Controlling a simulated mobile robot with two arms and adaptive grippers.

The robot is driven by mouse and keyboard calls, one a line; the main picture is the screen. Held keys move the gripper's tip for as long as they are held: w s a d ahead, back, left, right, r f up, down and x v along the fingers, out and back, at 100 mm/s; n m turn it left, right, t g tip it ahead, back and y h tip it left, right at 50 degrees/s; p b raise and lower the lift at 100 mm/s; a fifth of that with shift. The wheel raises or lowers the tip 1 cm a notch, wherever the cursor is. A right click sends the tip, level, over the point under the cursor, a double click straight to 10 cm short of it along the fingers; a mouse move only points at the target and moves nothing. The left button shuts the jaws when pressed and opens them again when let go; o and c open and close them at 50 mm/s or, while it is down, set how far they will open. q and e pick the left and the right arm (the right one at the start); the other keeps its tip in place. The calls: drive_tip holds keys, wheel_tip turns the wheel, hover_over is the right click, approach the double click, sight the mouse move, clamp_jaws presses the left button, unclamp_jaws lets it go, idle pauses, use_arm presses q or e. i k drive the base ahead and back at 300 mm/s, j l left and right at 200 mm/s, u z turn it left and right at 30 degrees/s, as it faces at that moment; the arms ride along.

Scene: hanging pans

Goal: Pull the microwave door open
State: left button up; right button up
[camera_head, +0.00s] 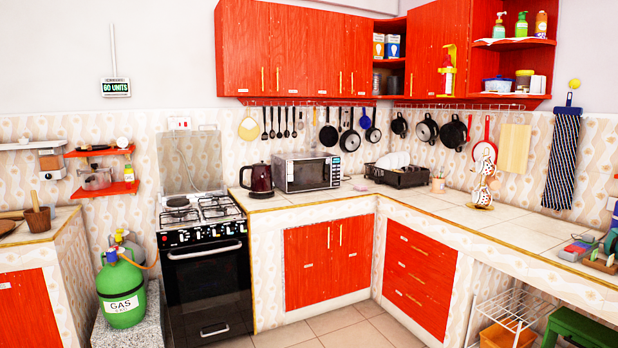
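The microwave (308,172) is a silver box with a dark front window and a control panel on its right side. It stands on the tiled counter at the back, between a dark red kettle and a black dish rack. Its door (302,176) looks closed, with a light vertical handle near the control panel. Neither of my grippers shows in the head view.
The kettle (257,180) stands close to the microwave's left side. The dish rack (397,175) with plates is to its right. The stove (202,215) is left of the counter (310,200). Red cabinets (292,48) hang above. Counter in front of the microwave is clear.

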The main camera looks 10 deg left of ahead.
sight(326, 161)
drive_tip(key=i+z, duration=0.25)
drive_tip(key=i, duration=2.3)
